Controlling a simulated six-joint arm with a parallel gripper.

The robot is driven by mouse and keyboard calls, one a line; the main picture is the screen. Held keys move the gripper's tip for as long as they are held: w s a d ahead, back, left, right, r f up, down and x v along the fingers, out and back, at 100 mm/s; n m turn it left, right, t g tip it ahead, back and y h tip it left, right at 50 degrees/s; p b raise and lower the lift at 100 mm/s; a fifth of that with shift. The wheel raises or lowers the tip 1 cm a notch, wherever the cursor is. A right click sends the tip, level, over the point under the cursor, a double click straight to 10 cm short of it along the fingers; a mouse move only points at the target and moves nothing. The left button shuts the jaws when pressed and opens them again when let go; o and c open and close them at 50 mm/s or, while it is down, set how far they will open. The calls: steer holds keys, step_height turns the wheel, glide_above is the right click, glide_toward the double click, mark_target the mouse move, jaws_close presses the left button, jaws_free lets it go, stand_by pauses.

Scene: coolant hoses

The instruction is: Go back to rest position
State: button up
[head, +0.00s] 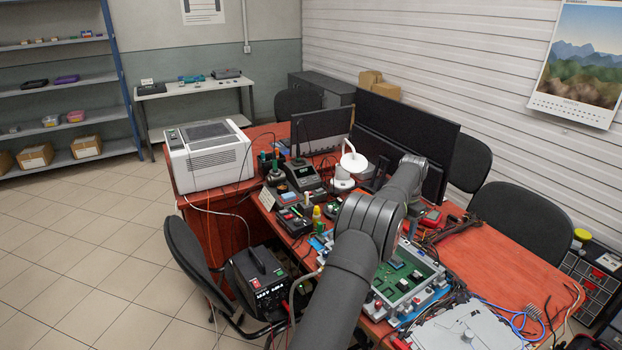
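My dark grey arm rises from the bottom of the head view, bends at a large round joint and reaches over the red-topped workbench (515,262). Its far end turns down behind the forearm. My gripper is not visible, so I cannot see its fingers or whether it holds anything. An open grey housing with a green circuit board (397,272) lies on the bench, partly covered by my arm. A black power unit (258,282) with lit displays stands left of my arm, and a grey hose (296,290) curves beside it.
A white boxy machine (210,157) stands at the bench's left end. Dark monitors (405,135) line the back, near a white lamp (352,162). A flat grey metal unit (468,328) and loose cables lie front right. Black chairs stand around. The tiled floor at left is clear.

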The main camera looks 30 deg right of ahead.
mark_target(396, 257)
step_height(396, 257, down, 12)
steer(key=shift+f, duration=0.1)
steer(key=shift+r, duration=1.3)
steer(key=shift+f, duration=0.1)
